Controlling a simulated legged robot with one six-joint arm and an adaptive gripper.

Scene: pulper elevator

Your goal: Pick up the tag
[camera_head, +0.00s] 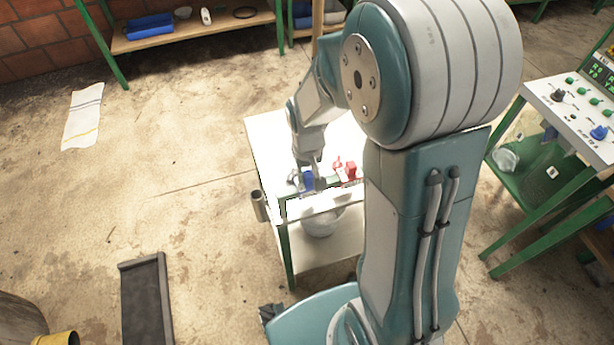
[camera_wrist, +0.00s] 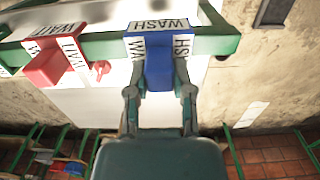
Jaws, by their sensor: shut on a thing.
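A blue tag with white WASH labels (camera_wrist: 159,68) sits between the fingers of my gripper (camera_wrist: 159,93) in the wrist view. The gripper is shut on the tag's sides. The tag appears at the green rail (camera_wrist: 100,47) along the table edge; I cannot tell whether it still touches the rail. In the head view, the blue tag (camera_head: 307,181) shows beside my gripper (camera_head: 314,178) at the table's front edge. A red tag with white WAIT labels (camera_wrist: 48,66) sits on the same rail to the left in the wrist view.
The white-topped table (camera_head: 268,128) has a pale bowl (camera_head: 322,222) on its lower shelf. A small red item (camera_wrist: 101,68) lies near the red tag. A control panel (camera_head: 575,105) stands at right, and a white towel (camera_head: 83,116) lies on the open floor at left.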

